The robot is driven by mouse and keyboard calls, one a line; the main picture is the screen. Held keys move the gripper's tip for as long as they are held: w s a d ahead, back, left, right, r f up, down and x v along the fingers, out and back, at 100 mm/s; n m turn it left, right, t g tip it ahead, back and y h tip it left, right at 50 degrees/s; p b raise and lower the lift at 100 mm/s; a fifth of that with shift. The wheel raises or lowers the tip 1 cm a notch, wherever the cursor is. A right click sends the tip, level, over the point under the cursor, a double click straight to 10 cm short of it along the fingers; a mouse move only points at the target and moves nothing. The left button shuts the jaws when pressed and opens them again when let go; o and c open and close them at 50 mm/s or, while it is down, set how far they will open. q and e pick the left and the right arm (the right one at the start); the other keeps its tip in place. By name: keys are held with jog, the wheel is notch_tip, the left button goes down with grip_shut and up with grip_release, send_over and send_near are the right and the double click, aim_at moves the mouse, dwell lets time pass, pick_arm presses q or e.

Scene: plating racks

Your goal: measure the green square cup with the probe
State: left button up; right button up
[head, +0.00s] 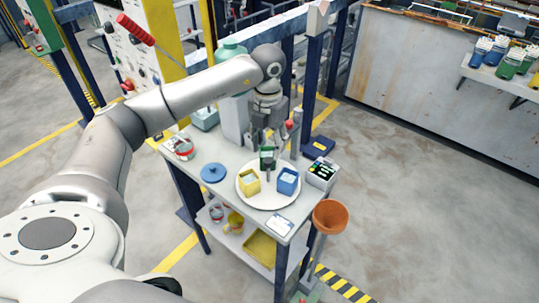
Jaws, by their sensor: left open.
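The green square cup (267,153) stands at the back of a round white plate (262,201) on the grey cart. A small dark upright piece shows at its front. My left gripper (267,138) points down just above and behind this cup, with its fingers apart. Whether it touches the cup cannot be told. A slim upright item with a red top (290,125) stands just right of the gripper; I cannot tell whether it is the probe. A dark-faced box (322,172), perhaps a meter, sits at the cart's right edge. My right gripper is not seen.
A yellow square cup (249,181) and a blue one (287,181) stand on the plate's front half. An orange bowl (331,216) stands beyond the front right corner.

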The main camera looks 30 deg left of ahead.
aim_at(268, 160)
pick_arm(q)
notch_tip(268, 160, down, 6)
jog(key=shift+r+p, duration=0.1)
jog(key=shift+p, duration=0.5)
grip_shut()
